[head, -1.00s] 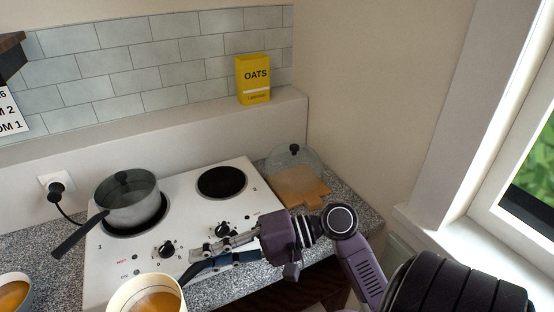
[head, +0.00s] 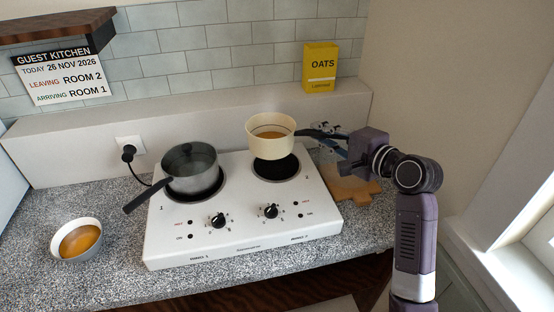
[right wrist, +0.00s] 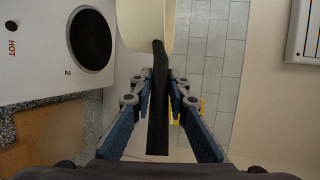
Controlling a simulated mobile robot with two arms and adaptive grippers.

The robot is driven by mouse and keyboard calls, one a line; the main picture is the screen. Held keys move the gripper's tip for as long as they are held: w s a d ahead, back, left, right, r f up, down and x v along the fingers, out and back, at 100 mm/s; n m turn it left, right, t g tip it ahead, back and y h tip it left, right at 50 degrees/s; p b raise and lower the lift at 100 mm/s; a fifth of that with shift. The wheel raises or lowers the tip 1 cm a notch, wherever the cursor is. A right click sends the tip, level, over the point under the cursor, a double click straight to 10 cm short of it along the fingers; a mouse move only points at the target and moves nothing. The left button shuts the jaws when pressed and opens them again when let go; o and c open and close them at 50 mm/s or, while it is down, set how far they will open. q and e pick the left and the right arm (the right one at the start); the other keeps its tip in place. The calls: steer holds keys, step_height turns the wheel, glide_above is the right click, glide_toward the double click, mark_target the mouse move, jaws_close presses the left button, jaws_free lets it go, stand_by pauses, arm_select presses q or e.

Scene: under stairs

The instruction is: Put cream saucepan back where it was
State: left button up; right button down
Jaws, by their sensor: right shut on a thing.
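The cream saucepan (head: 270,142) has brown liquid in it and a dark handle. It is upright and held above the right hot plate (head: 277,170), with the plate's dark surface showing below it. My right gripper (head: 328,138) comes in from the right and is shut on the handle. In the right wrist view the handle (right wrist: 157,110) runs between the fingers (right wrist: 159,82), and part of the cream pan (right wrist: 145,22) shows at the top. The hot plate (right wrist: 90,38) marked 2 is at the upper left there. My left gripper is not in view.
A grey lidded saucepan (head: 190,172) stands on the left hot plate of the white hob (head: 245,225). A bowl of brown liquid (head: 77,241) is on the counter at left. A wooden board (head: 352,186) lies right of the hob. The oats box (head: 320,70) stands on the ledge behind.

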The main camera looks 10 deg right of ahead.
steer(key=w+d+r+m+h, duration=0.1)
steer(key=w+r+m+h, duration=0.15)
steer(key=w+r, duration=0.4)
steer(key=shift+t, duration=0.5)
steer(key=shift+s+d+f+p, duration=0.15)
steer(key=shift+f+p, duration=0.35)
steer(key=shift+f, duration=2.55)
steer(key=shift+s+f+p, duration=0.3)
steer(key=shift+f+p, duration=0.2)
steer(key=shift+f, duration=2.6)
steer(key=shift+s+d+f+p, duration=0.15)
steer(key=shift+f+p, duration=0.35)
steer(key=shift+f, duration=2.55)
steer(key=shift+a, duration=0.1)
steer(key=c, duration=2.2)
jaws_free()
steer(key=shift+s+f, duration=0.1)
steer(key=shift+f, duration=0.1)
steer(key=o, duration=0.4)
steer(key=shift+c, duration=0.2)
steer(key=shift+r, duration=0.1)
